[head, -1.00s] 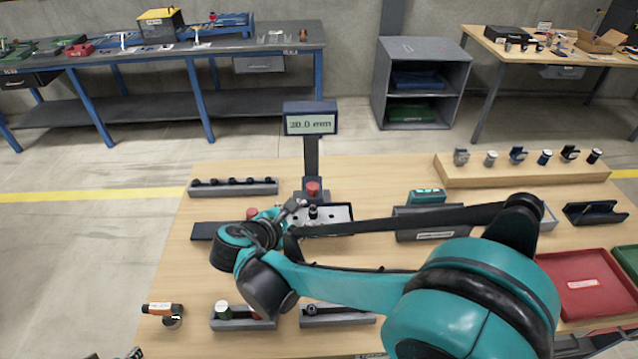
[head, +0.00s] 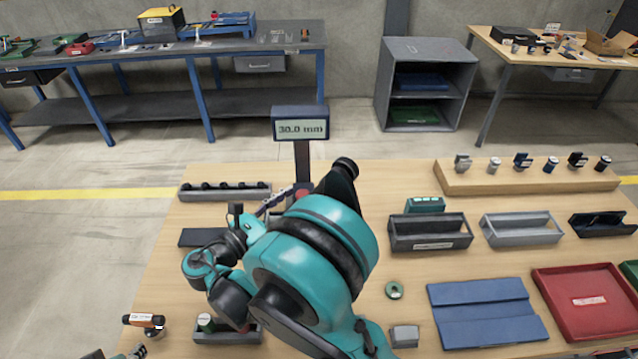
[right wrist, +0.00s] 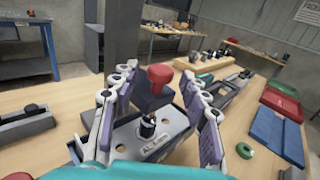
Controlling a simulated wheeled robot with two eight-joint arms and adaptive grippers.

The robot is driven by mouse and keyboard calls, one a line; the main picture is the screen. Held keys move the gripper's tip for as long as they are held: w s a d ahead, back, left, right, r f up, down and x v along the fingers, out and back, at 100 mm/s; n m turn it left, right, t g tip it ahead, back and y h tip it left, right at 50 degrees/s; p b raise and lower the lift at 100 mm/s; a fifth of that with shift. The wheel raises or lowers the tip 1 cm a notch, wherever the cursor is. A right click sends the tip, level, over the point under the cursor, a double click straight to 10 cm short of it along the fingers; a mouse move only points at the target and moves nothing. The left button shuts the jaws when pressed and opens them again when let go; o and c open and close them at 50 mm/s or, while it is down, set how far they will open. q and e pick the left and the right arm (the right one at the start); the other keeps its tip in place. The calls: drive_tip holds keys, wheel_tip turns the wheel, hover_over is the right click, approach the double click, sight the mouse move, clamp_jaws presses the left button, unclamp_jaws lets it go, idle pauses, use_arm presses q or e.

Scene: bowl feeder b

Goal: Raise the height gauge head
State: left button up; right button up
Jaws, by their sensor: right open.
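The height gauge's display (head: 301,129) reads 30.0 mm at the top of its dark post (head: 302,162). Its red knob (right wrist: 160,77) shows in the right wrist view on a dark block, ahead and between the finger lines of my open right gripper (right wrist: 159,84). The fingers stand apart on both sides, with nothing visibly gripped. Below is a grey plate (right wrist: 175,142) with a black-and-silver plug (right wrist: 147,127). In the head view my right arm hides most of the gauge base. A small part of my left gripper (head: 138,352) shows at the bottom left edge.
A dark rack (head: 225,193) stands left of the gauge. Grey trays (head: 520,230), a blue mat (head: 487,312) and a red tray (head: 585,305) lie to the right. A wooden riser (head: 530,180) with several parts is at the back right.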

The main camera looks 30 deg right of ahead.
drive_tip(key=b+x, duration=0.1)
drive_tip(key=x, duration=0.6)
clamp_jaws()
